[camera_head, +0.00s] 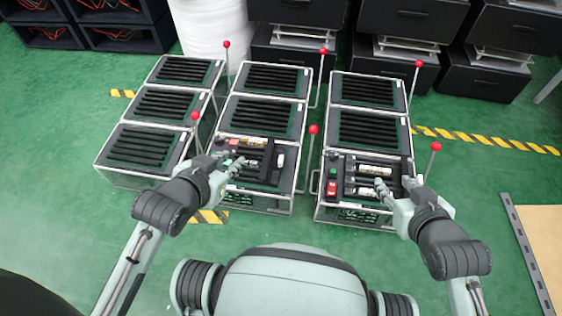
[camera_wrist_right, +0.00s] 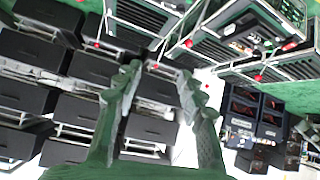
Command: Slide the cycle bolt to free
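I cannot tell for sure which part is the cycle bolt. Two pale labelled cylinders lie across the front of the right fixture, an upper cylinder (camera_head: 374,170) and a lower cylinder (camera_head: 365,191). A tan cylinder (camera_head: 252,142) lies in a dark frame on the middle fixture's front. My left gripper (camera_head: 231,158) appears open, over the front left of the middle fixture. My right gripper (camera_head: 394,184) is open over the right side of the right fixture's front. In the right wrist view its fingers (camera_wrist_right: 158,85) are apart with nothing between them.
Three rows of dark slatted boxes, the left row (camera_head: 140,146), middle row (camera_head: 268,110) and right row (camera_head: 368,128), have upright red-knobbed levers such as the front right lever (camera_head: 435,147). A red button (camera_head: 331,188) is on the right fixture. Black cabinets (camera_head: 412,18) stand behind.

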